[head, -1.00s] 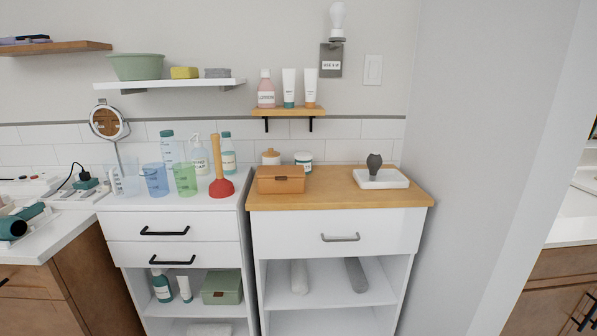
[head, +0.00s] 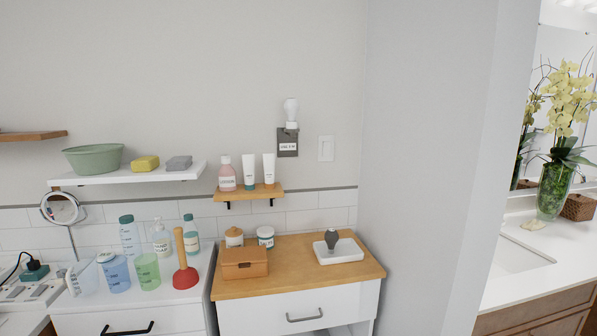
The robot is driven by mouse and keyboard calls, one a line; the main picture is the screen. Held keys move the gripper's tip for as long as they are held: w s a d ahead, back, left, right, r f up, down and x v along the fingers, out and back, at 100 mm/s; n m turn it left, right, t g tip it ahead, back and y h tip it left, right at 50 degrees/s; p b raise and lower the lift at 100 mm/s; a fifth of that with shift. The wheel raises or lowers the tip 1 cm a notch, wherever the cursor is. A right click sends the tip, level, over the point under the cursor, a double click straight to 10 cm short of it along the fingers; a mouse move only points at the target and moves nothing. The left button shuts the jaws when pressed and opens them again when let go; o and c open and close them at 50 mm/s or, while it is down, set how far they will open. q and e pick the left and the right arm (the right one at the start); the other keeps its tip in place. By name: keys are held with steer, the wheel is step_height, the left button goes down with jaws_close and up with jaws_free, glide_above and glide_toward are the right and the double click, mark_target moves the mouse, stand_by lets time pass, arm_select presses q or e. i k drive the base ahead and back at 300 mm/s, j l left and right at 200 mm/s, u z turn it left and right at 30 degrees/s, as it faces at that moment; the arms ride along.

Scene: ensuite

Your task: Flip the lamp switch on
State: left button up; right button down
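A white wall switch (head: 326,148) with a rocker plate is on the wall, right of a wall lamp. The lamp has a white bulb (head: 291,110) in a socket above a dark grey plate (head: 288,142) with a small white label. The bulb does not look lit. A dark bulb-shaped object (head: 332,238) stands on a white tray (head: 350,255) on the wooden-topped cabinet below. Neither of my grippers is in view.
A small wooden shelf (head: 262,192) with a lotion bottle and two tubes sits left of and below the switch. A wooden box (head: 244,263) and two jars are on the cabinet top (head: 290,285). A wall corner (head: 420,170) stands close on the right.

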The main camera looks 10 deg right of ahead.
mark_target(326, 152)
steer(key=i+l, duration=0.2)
steer(key=i, duration=0.3)
steer(key=i+l, duration=0.15)
steer(key=i, duration=0.35)
steer(key=i+l, duration=0.2)
steer(key=i, duration=0.3)
